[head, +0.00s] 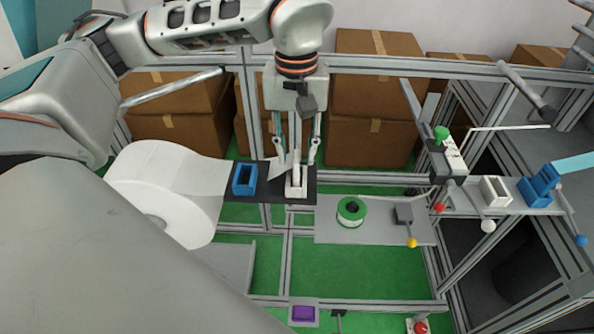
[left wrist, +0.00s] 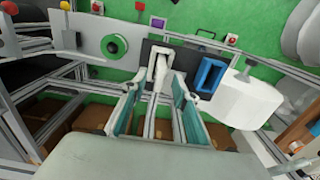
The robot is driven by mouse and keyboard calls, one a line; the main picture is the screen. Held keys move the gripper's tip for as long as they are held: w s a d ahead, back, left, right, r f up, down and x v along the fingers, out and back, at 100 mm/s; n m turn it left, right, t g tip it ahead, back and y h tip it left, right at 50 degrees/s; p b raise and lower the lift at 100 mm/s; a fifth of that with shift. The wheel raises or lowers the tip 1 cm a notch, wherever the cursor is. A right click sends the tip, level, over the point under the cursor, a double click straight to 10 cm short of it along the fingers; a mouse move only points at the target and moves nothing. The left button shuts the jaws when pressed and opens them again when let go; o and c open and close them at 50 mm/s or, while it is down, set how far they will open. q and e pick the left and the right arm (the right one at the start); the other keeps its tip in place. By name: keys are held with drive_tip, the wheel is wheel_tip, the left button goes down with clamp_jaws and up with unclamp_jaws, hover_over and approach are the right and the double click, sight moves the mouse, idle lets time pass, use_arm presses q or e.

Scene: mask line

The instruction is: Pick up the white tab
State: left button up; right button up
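The white tab (head: 296,165) stands upright in a white holder (head: 297,189) on a black plate. It also shows in the left wrist view (left wrist: 161,66), between and just beyond the fingertips. My left gripper (head: 296,150) points down over it from above. Its two teal-padded fingers are spread, one on each side of the tab, with a gap visible in the left wrist view (left wrist: 162,82). It holds nothing that I can see. Contact with the tab cannot be told. My right gripper is not in view.
A blue open box (head: 244,179) and a large white roll (head: 165,185) are left of the holder. A green-rimmed spool (head: 351,211) sits on a grey plate to the right. Metal rails (head: 430,68) run behind, with cardboard boxes (head: 372,145) beyond.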

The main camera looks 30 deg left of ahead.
use_arm(q)
drive_tip(key=shift+f, duration=1.15)
clamp_jaws()
drive_tip(key=shift+r, duration=0.1)
